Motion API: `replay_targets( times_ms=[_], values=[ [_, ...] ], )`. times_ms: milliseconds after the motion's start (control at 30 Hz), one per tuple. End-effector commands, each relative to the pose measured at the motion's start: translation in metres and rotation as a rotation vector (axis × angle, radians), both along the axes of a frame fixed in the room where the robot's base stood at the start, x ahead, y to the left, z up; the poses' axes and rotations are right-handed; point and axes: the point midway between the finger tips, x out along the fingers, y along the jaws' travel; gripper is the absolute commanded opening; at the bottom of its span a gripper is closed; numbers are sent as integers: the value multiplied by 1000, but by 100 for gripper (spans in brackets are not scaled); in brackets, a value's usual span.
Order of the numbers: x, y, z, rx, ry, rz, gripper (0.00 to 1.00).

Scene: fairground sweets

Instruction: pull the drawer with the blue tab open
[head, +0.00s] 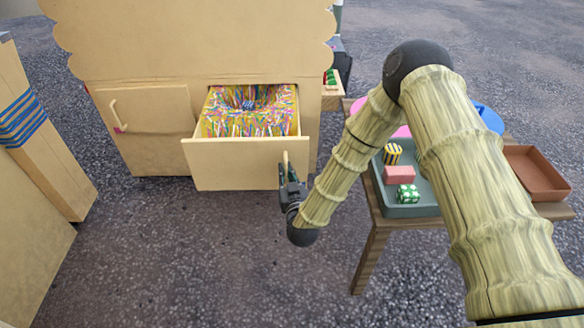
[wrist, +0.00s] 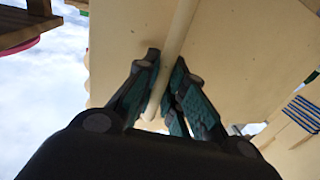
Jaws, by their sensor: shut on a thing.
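The drawer (head: 235,168) stands pulled out from the pale yellow cabinet (head: 150,65). It is full of coloured strands, with a small blue patterned thing (head: 249,105) among them. My gripper (head: 288,178) is at the right end of the drawer front, shut on its pale bar handle (head: 285,160). In the wrist view the handle (wrist: 178,40) runs between my two fingers (wrist: 160,90), against the drawer front (wrist: 235,50). I see no blue tab; the gripper may hide it.
A door (head: 150,125) with a handle and pink tab is left of the drawer. A wooden table (head: 375,220) at right holds a grey-green tray (head: 415,210) with small blocks, and a brown tray (head: 537,172). A pale post with blue bands (head: 22,118) stands left. Floor in front is clear.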

Motion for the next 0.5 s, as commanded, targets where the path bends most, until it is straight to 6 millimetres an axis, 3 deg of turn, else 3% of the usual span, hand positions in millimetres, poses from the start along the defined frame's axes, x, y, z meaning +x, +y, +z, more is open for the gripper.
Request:
replay_targets(
  times_ms=[433, 467, 500],
  values=[
    [-3, 5, 0, 0, 0, 7, 0],
    [-2, 5, 0, 0, 0, 7, 15],
    [-2, 6, 0, 0, 0, 7, 22]
  ],
)
